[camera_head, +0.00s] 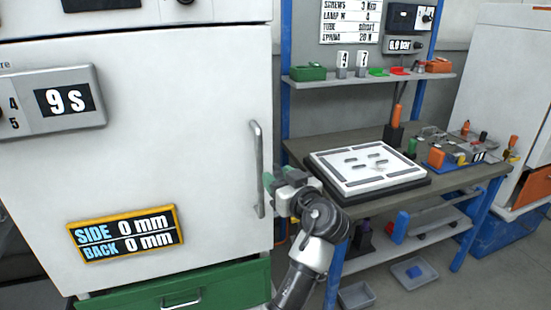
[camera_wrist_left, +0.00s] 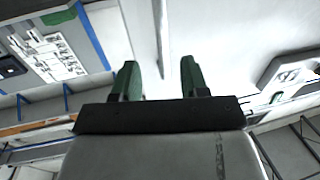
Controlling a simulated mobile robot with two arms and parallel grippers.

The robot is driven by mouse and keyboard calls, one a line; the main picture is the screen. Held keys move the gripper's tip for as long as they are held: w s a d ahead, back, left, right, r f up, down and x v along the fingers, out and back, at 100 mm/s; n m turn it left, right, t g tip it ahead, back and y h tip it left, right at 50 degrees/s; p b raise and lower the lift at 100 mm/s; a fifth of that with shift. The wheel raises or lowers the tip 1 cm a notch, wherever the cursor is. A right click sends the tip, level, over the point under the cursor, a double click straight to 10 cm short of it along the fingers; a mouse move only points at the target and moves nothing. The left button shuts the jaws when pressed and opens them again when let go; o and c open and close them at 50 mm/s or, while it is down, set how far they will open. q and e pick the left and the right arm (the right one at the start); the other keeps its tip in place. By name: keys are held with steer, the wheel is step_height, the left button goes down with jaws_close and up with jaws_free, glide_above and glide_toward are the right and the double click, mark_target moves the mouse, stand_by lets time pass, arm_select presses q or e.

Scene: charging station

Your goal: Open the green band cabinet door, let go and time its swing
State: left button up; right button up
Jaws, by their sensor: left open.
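The cabinet's white door (camera_head: 180,150) fills the left of the head view and looks shut. A green band with its own pull (camera_head: 225,285) runs below it. The door's upright grey bar handle (camera_head: 257,170) is near its right edge. My left gripper (camera_head: 268,186) is open beside the handle's lower part, its green fingers pointing at the door. In the left wrist view the fingers (camera_wrist_left: 159,75) are apart, with the handle bar (camera_wrist_left: 161,35) lined up between them. I cannot tell whether they touch it. My right gripper is not in view.
A grey panel on the door reads "9 S" (camera_head: 66,101). A yellow-framed sign (camera_head: 125,233) reads SIDE 0 mm, BACK 0 mm. A workbench (camera_head: 450,180) with a white board (camera_head: 368,167) and small parts stands right of my arm. Another white cabinet (camera_head: 500,90) is at the far right.

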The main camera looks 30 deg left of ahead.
mark_target(262, 164)
arm_select(q)
steer(key=x, duration=0.1)
steer(key=p+x, duration=0.1)
steer(key=x, duration=0.2)
steer(key=shift+s+a+r, duration=0.2)
steer(key=shift+a+r, duration=0.1)
steer(key=p+x, duration=0.1)
steer(key=x, duration=0.1)
steer(key=p+x, duration=0.1)
steer(key=x, duration=0.2)
steer(key=shift+w+f, duration=0.2)
steer(key=shift+f, duration=0.05)
steer(key=shift+w+a+f, duration=0.1)
steer(key=shift+w+a, duration=0.15)
steer(key=shift+a, duration=0.25)
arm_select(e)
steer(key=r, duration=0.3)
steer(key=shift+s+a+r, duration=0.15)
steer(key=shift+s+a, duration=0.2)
arm_select(q)
jaws_close()
